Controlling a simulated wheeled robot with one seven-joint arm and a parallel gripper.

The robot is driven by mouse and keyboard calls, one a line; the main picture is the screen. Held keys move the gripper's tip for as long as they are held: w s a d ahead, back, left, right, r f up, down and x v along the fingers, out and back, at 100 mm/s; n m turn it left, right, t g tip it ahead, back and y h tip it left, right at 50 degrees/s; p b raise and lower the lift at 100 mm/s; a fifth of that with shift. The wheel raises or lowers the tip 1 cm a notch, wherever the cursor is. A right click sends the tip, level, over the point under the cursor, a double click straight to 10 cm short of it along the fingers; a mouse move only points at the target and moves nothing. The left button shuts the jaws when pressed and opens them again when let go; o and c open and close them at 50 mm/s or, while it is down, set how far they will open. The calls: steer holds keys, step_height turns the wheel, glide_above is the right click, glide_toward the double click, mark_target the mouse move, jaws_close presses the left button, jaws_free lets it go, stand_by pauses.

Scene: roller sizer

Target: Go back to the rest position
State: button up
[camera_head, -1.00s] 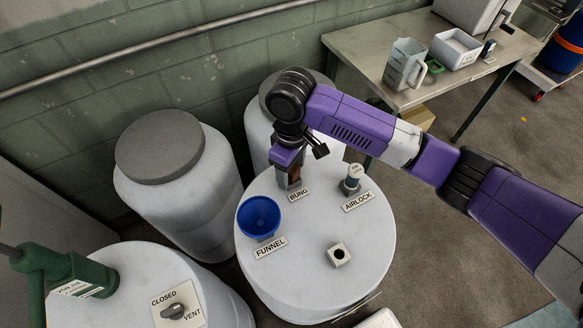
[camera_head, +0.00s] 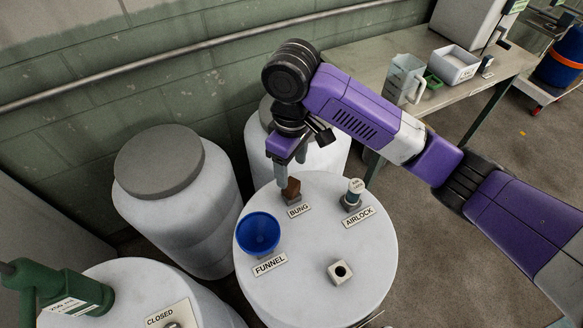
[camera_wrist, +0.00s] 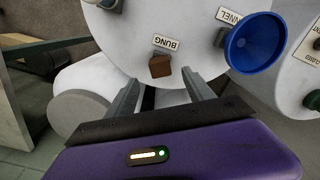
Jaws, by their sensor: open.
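My gripper (camera_head: 291,154) is open and empty above the white drum lid (camera_head: 300,240). It also shows in the wrist view (camera_wrist: 160,90), with its two fingers spread apart. A brown bung (camera_head: 291,189) stands on the lid by the BUNG label (camera_head: 299,211), below my fingertips and apart from them. The bung shows in the wrist view (camera_wrist: 160,67) too, beyond the fingers. My arm reaches in from the right of the head view.
A blue funnel (camera_head: 258,233), an airlock (camera_head: 353,192) and a square holed block (camera_head: 340,271) sit on the same lid. White drums (camera_head: 185,215) stand around it. A bench (camera_head: 430,105) with a jug (camera_head: 404,78) stands at the back right.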

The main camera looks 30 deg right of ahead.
stand_by(0.3)
steer(key=w+a+r+t+y, duration=0.5)
steer(key=w+a+r+t, duration=0.3)
steer(key=w+a, duration=0.3)
step_height(320, 180, up, 10)
steer(key=a+m+t+y, duration=0.3)
steer(key=m+t, duration=0.1)
steer(key=t, duration=0.4)
steer(key=s+d+f+m+t+h, duration=0.25)
steer(key=s+d+h, duration=0.25)
steer(key=s, duration=0.4)
steer(key=s+d+f+m+t+h, duration=0.25)
steer(key=s+d+m+h, duration=0.2)
steer(key=s, duration=0.45)
steer(key=s+d+f+n+g, duration=0.1)
steer(key=s+f+g, duration=0.1)
steer(key=s, duration=0.6)
steer(key=s+d+f+n+g+y, duration=0.1)
steer(key=s+d+f+n+g, duration=0.1)
steer(key=s+f, duration=0.3)
steer(key=s+d+f+n+g, duration=0.1)
steer(key=s+f+n+g, duration=0.1)
steer(key=s, duration=1.1)
steer(key=shift+d+f, duration=0.2)
steer(key=shift+f, duration=0.55)
